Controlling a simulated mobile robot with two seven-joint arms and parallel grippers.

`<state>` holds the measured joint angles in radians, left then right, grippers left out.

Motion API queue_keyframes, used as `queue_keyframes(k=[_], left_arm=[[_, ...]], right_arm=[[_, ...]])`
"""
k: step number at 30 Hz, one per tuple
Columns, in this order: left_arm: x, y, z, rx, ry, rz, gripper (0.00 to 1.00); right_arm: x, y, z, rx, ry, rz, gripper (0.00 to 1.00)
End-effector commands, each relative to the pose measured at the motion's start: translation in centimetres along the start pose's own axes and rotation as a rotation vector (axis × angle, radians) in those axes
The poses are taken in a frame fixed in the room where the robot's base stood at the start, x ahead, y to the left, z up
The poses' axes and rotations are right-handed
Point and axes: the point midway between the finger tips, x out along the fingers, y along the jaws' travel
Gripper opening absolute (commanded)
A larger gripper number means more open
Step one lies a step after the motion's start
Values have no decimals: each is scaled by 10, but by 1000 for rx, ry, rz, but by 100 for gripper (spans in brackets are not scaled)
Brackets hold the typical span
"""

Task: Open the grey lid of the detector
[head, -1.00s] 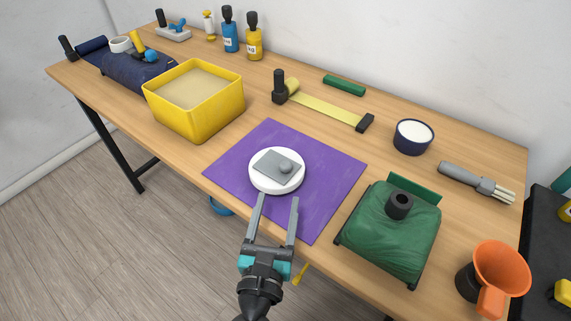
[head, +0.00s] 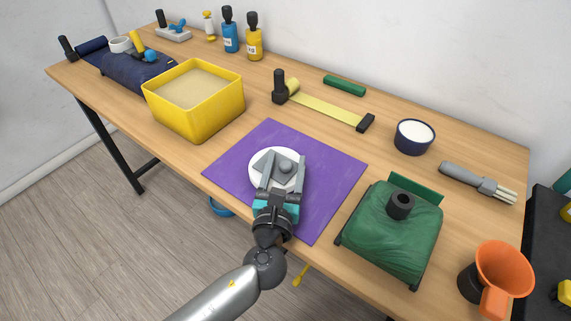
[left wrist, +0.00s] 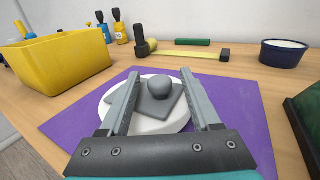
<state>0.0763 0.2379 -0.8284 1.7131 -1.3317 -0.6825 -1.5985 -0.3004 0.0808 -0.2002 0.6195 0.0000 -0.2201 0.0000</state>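The detector (head: 256,181) is a round white disc lying on a purple mat (head: 325,185). Its grey square lid (head: 268,158) with a round knob (head: 285,166) sits on top. In the left wrist view the white detector (left wrist: 182,118), the lid (left wrist: 153,107) and the knob (left wrist: 161,86) show between and beyond the fingers. My left gripper (head: 283,175) is open over the detector, with its fingers on either side of the knob and apart from it. In the left wrist view the fingers (left wrist: 165,100) are wide apart and empty. My right gripper is not in view.
A yellow bin (head: 196,121) stands left of the mat. A green bag-like object (head: 395,235) stands close on the right, with an orange funnel (head: 503,265) beyond it. A yellow strap (head: 330,108) and a dark bowl (head: 413,140) lie behind. Bare mat surrounds the detector.

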Motion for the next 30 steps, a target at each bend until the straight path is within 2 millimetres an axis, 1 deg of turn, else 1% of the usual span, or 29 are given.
queue_keyframes(k=[1,2,15,17,30], left_arm=[[0,0,0,0,0,0,59],[0,0,0,0,0,0,55],[0,0,0,0,0,0,6],[0,0,0,0,0,0,0],[-1,0,0,1,0,1,0]], right_arm=[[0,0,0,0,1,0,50],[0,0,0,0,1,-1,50],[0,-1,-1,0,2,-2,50],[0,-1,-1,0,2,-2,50],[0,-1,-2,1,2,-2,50]])
